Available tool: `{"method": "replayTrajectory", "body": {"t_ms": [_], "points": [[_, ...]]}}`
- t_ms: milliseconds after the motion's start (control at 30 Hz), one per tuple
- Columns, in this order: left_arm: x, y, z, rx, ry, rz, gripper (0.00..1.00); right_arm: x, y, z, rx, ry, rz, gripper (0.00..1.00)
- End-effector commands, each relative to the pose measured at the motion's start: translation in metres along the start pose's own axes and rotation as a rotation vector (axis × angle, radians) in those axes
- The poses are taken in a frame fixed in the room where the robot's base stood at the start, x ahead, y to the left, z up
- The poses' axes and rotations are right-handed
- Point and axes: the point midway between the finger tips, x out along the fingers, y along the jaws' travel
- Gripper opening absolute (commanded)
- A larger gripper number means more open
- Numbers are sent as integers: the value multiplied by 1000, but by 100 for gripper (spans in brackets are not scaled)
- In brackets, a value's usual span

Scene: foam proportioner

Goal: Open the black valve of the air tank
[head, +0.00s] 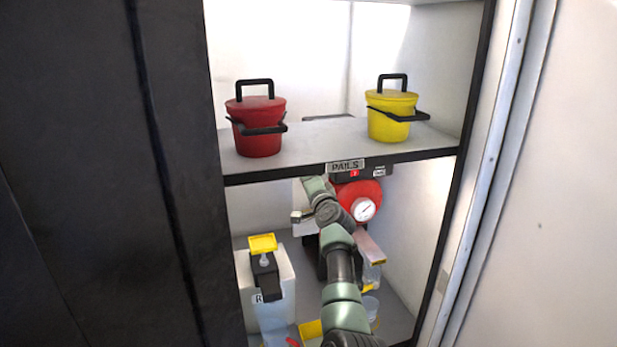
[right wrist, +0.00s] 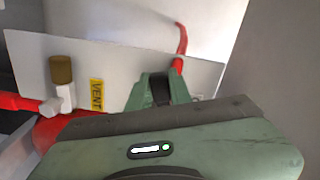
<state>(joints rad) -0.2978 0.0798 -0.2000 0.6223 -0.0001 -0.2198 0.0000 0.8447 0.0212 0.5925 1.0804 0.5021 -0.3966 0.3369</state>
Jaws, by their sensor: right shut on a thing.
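The red air tank (head: 358,196) with a round white gauge (head: 364,209) sits under the cabinet shelf in the head view. My right arm reaches up in front of it, and its gripper end is at the tank's upper left. In the right wrist view my right gripper (right wrist: 162,86) has its green fingers close together on a dark part, which fits the black valve but is mostly hidden by the fingers. A white panel (right wrist: 207,75) with a yellow VENT label (right wrist: 97,95) stands behind them. My left gripper is not in view.
A red pail (head: 258,125) and a yellow pail (head: 391,115) stand on the shelf above. A white container with a yellow-topped black part (head: 264,262) stands at lower left. A brass-coloured knob (right wrist: 62,70) and red pipe (right wrist: 18,102) are left of the gripper. Cabinet walls close in both sides.

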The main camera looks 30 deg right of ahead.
Motion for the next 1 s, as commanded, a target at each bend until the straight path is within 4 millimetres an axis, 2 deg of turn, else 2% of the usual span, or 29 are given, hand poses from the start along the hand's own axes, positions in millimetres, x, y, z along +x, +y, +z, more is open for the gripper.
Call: {"method": "replayTrajectory", "body": {"t_ms": [100, 400, 1000], "points": [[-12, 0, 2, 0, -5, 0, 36, 0, -9, -1, 92, -1, 0, 0], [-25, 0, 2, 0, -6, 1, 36, 0, -16, -2, 249, 0, -1, 0], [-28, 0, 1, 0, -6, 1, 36, 0, -18, -3, 306, 0, 0, 0]]}}
